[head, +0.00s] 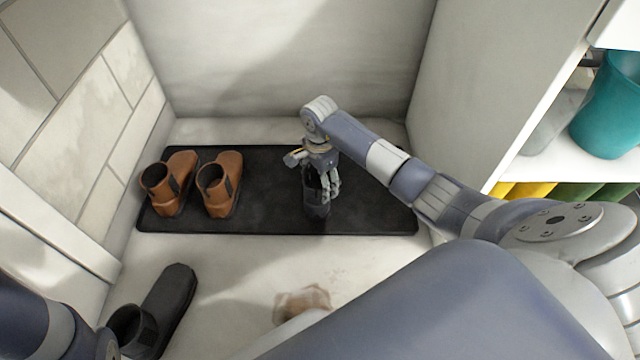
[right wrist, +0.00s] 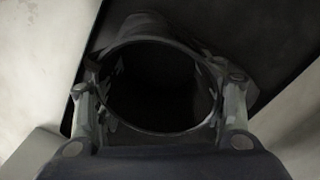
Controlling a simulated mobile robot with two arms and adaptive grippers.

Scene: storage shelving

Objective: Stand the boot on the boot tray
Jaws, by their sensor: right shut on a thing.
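The boot tray (head: 270,215) is a flat black mat on the pale floor against the back wall. My right gripper (head: 322,180) reaches down over its right-centre part and is shut on a black boot (head: 316,208). The boot looks upright, low over the tray or on it; I cannot tell whether the sole touches. In the right wrist view the fingers (right wrist: 158,112) sit on both sides of the boot's (right wrist: 155,42) round open top. A second black boot (head: 168,305) is on the floor at front left, off the tray. My left gripper is not seen.
Two brown boots, one at left (head: 170,182) and one beside it (head: 219,183), stand on the tray's left part. The tray's right end is bare. A brownish thing (head: 303,300) shows on the floor in front. Shelving with a teal bucket (head: 608,105) is at right.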

